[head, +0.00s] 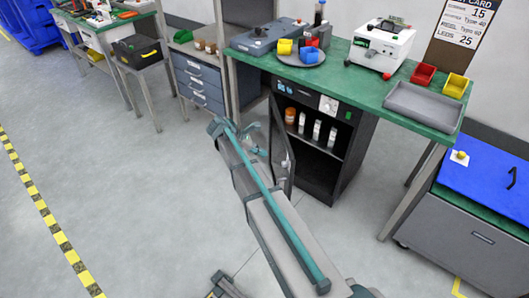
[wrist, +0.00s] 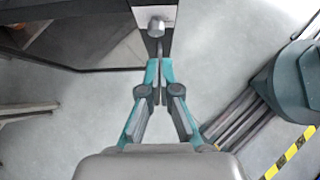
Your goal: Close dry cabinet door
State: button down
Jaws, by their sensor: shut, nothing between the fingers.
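The dry cabinet (head: 318,189) is a black box under the green bench, with its front open and lit shelves inside. Its dark-framed door (head: 274,128) stands swung out to the left of the opening, partly hidden by my arm in the head view. In the wrist view, a pale plate with a round metal knob (wrist: 156,27) shows at the top, by the dark door frame (wrist: 98,68). My gripper (wrist: 158,66) is shut and empty, its fingertips just below the knob. I cannot tell whether they touch the door.
Bottles (head: 316,130) stand on the cabinet shelf. The green bench (head: 357,83) above carries instruments, bins and a grey tray (head: 423,104). A blue drawer unit (head: 199,82) stands left, and a grey cart (head: 459,232) right. The floor left of my arm is clear.

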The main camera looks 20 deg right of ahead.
aim_at(289, 162)
jog(key=p+x, duration=0.1)
jog(key=x, duration=0.7)
jog(key=shift+s+d+r+p, duration=0.1)
jog(key=shift+d+p, duration=0.05)
jog(key=shift+d, duration=0.45)
jog(key=shift+s+d+p, duration=0.15)
jog(key=shift+d, duration=0.5)
jog(key=shift+s+d, duration=0.15)
jog(key=shift+d, duration=0.6)
